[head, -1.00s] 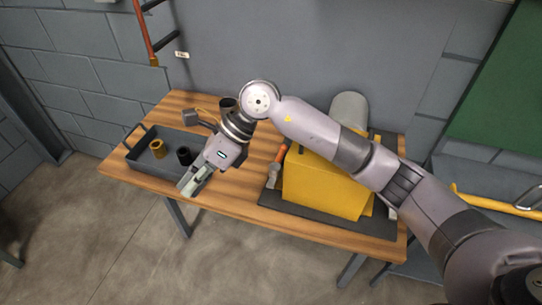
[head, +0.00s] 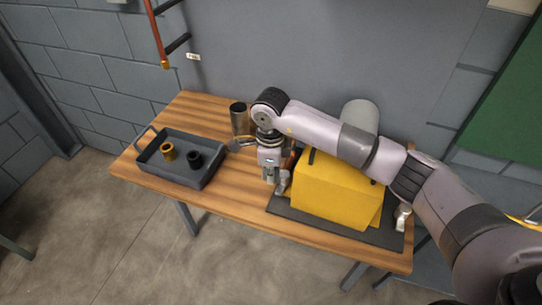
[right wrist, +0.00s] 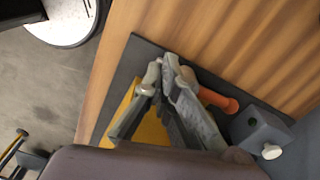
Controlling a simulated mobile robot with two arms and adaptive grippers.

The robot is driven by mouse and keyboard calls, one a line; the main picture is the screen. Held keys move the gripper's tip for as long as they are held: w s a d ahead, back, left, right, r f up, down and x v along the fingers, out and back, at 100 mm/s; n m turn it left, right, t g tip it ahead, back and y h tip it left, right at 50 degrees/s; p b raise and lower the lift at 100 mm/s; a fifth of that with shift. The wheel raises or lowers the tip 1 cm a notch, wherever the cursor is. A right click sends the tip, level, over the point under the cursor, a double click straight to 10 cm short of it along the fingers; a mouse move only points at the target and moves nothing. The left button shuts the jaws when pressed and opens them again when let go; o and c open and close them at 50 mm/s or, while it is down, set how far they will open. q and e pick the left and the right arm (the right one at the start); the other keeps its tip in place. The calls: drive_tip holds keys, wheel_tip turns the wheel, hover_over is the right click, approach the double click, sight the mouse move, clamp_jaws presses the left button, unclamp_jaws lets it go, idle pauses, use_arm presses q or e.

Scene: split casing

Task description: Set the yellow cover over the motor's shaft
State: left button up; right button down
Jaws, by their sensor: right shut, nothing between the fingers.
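The yellow cover (head: 325,197) is a boxy shell standing on a dark base plate (head: 350,235) on the right of the table. A rounded grey body (head: 362,113), perhaps the motor, rises behind it, partly hidden by my right arm. My right gripper (head: 280,188) is shut and empty, pointing down beside the cover's left end. In the right wrist view its fingertips (right wrist: 160,65) are together, with the yellow cover (right wrist: 150,130) partly behind them. An orange rod (right wrist: 218,98) shows beside them. The shaft under the cover is hidden. My left gripper is not in view.
A dark metal cup (head: 239,118) stands at the back. A grey block (right wrist: 262,130) with a pale knob stands near the orange rod. The front middle of the table is clear.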

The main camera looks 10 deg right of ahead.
sight(295, 177)
use_arm(q)
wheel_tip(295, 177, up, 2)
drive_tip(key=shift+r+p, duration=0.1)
drive_tip(key=shift+p, duration=0.6)
use_arm(e)
drive_tip(key=d, duration=0.2)
drive_tip(key=s+d, duration=0.1)
drive_tip(key=shift+s+d+r, duration=0.15)
drive_tip(key=shift+s+d, duration=0.05)
drive_tip(key=shift+d, duration=0.15)
drive_tip(key=shift+s+d+b, duration=0.25)
drive_tip(key=shift+d+b, duration=0.35)
drive_tip(key=shift+d, duration=0.35)
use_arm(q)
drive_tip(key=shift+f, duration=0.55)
use_arm(e)
drive_tip(key=shift+s+d, duration=0.15)
drive_tip(key=shift+d, duration=0.05)
